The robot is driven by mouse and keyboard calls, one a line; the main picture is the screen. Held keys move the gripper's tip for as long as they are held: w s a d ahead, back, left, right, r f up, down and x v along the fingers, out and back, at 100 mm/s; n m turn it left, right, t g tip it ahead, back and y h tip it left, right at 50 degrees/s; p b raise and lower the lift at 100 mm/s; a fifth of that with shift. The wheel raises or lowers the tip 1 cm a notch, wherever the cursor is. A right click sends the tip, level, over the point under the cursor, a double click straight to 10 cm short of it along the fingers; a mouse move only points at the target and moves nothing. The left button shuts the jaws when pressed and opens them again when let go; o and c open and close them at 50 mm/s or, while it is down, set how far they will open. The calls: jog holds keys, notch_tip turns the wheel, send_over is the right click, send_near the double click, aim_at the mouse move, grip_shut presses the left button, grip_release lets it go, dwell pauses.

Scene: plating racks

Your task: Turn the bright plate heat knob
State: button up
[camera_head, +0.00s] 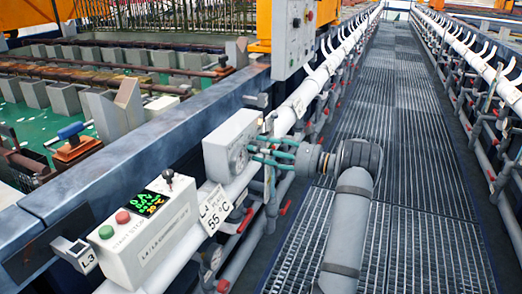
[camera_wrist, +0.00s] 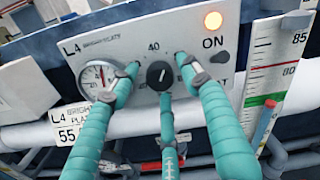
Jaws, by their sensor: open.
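The bright plate heat knob (camera_wrist: 159,75) is black and round with a white pointer line, which points nearly straight up, just right of vertical. The mark 40 is above it. It sits on a grey control box (camera_wrist: 110,46) labelled L4 Bright Plate, also in the head view (camera_head: 228,138). My gripper (camera_wrist: 157,80) has three teal fingers, open and spread around the knob: one at left, one at right, one below. Whether any finger touches the knob cannot be told. In the head view my gripper (camera_head: 250,153) faces the box front and the knob is hidden.
Left of the knob is a round gauge (camera_wrist: 98,80). At right are a lit orange lamp (camera_wrist: 213,20), an ON switch (camera_wrist: 219,57) and a level scale (camera_wrist: 270,70). A second control box (camera_head: 150,240) stands nearer. The grated walkway (camera_head: 400,120) is clear.

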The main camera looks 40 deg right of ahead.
jog(key=shift+c, duration=0.9)
jog(key=c, duration=1)
jog(key=shift+o, duration=0.2)
jog(key=shift+m+p, duration=0.4)
jog(key=shift+p, duration=0.05)
jog(key=shift+m+p, duration=4.8)
jog(key=shift+m, duration=0.7)
